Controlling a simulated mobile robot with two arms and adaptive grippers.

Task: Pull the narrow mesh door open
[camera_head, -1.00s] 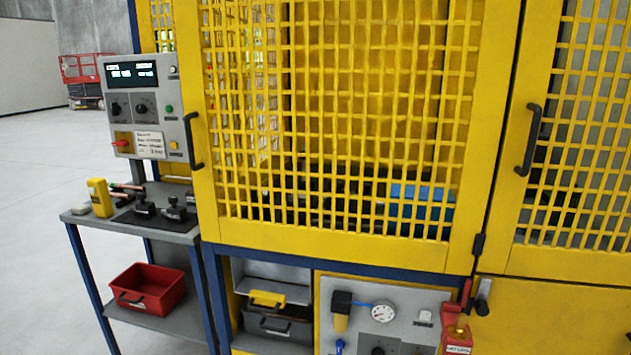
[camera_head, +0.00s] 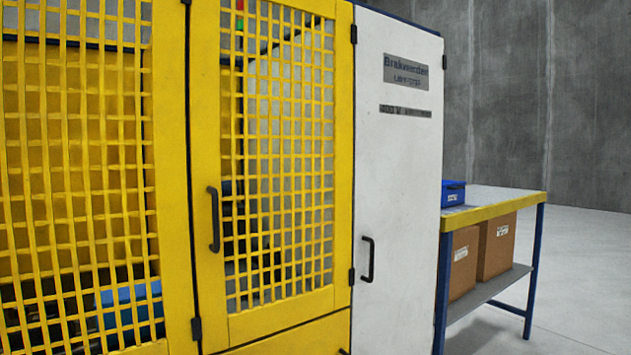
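The narrow yellow mesh door (camera_head: 207,112) stands in the middle of the head view and is closed in its frame. Its black vertical handle (camera_head: 214,219) is on the door's left side. Hinges show along its right edge, beside the white cabinet. Neither of my grippers is in view.
A wider yellow mesh door (camera_head: 174,200) is at the left, with a blue object (camera_head: 130,305) behind its mesh. A white cabinet (camera_head: 397,200) with a black handle stands right of the narrow door. A yellow-edged table (camera_head: 492,211) holds a blue bin (camera_head: 453,194), with cardboard boxes (camera_head: 497,246) below. Open floor lies at the right.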

